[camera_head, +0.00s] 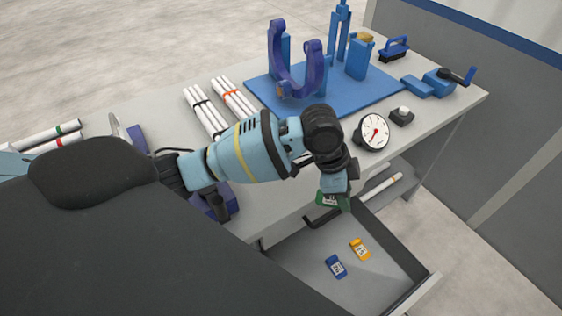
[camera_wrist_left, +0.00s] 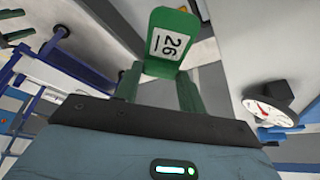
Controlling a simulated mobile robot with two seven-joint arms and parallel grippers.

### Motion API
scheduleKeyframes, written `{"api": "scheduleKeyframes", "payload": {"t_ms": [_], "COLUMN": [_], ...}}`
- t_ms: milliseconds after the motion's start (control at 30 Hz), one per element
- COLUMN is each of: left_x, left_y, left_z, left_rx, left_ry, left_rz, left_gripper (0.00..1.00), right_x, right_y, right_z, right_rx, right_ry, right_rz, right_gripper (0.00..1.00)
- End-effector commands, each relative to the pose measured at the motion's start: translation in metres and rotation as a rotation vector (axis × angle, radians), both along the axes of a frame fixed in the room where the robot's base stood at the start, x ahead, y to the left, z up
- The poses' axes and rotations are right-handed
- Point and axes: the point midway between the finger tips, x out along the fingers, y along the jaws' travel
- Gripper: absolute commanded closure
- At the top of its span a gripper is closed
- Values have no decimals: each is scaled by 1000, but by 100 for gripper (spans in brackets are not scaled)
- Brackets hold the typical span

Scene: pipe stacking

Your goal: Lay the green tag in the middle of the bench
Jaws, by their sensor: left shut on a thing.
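The green tag (camera_head: 327,198) with a white label is held by my left gripper (camera_head: 338,202), just off the bench's front edge and above the open drawer. In the left wrist view the tag (camera_wrist_left: 167,22) stands out between the two green fingers (camera_wrist_left: 160,84), its label reading 26. The left gripper is shut on it. The grey bench (camera_head: 283,186) runs across the view; my left arm covers part of its middle. My right gripper is not in view.
The open drawer (camera_head: 385,286) holds a blue tag (camera_head: 336,266) and an orange tag (camera_head: 360,249). A round gauge (camera_head: 373,132) and a small black button box (camera_head: 401,116) stand near the front edge. White pipes (camera_head: 233,97) and a blue fixture plate (camera_head: 345,100) lie farther back.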

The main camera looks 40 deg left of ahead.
Motion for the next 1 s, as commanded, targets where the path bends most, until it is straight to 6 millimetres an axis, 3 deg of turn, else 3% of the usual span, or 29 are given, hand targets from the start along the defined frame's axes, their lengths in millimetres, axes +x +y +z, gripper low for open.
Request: {"api": "scheduleKeyframes", "payload": {"t_ms": [333, 433, 1000], "left_x": [0, 0, 0], "left_y": [1, 9, 130], "left_z": [0, -1, -12], "left_rx": [0, 1, 2], "left_ry": [0, 1, 1], "left_rz": [0, 2, 4], "left_gripper": [81, 81, 81], "right_x": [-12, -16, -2], "right_y": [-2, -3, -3], "right_z": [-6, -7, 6], "right_rx": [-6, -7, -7], "right_ry": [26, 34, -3], "right_rz": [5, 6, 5], "right_gripper": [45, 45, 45]}}
